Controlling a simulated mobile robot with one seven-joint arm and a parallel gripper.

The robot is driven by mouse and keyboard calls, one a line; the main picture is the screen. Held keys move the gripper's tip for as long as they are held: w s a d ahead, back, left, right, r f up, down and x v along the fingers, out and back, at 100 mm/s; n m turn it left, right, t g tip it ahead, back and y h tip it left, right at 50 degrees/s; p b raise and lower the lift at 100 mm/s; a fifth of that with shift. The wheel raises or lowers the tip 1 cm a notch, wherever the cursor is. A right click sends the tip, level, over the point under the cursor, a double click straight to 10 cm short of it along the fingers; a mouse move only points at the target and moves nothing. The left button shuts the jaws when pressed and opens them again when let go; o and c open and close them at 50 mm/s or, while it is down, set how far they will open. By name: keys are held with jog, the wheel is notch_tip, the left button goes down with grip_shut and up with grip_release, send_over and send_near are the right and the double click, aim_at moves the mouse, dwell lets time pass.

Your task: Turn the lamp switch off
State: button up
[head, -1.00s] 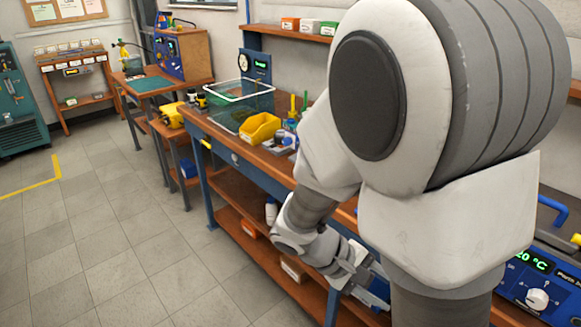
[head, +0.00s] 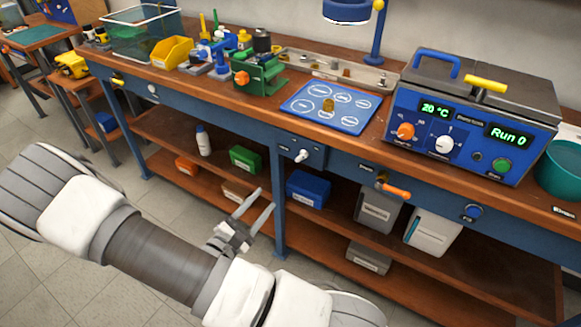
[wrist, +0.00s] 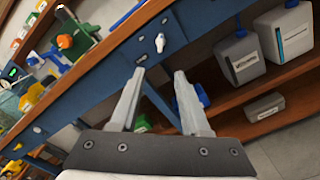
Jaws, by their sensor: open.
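A white lever switch (head: 302,155) sits on a small dark plate on the blue front rail of the bench. Its label is too small to read, so I cannot tell for sure that it is the lamp switch. It also shows in the wrist view (wrist: 160,42), just beyond the fingertips. A blue lamp (head: 346,11) on a post stands at the back of the bench, partly cut off by the top edge. My gripper (head: 263,203) is open and empty, below and left of the white lever, apart from it. In the wrist view my gripper (wrist: 159,73) points at the rail.
An orange handle (head: 395,190) and a blue round knob (head: 473,211) sit further right on the rail. A blue control box (head: 460,130) stands on the bench top. Lower shelves hold a blue bin (head: 308,188), a green bin (head: 245,158) and grey containers (head: 379,208).

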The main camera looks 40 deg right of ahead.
aim_at(299, 160)
jog(key=b+x, duration=0.2)
jog(key=x, duration=1.5)
jog(key=shift+d, duration=0.15)
jog(key=shift+s, duration=0.1)
jog(key=shift+c, duration=0.3)
grip_shut()
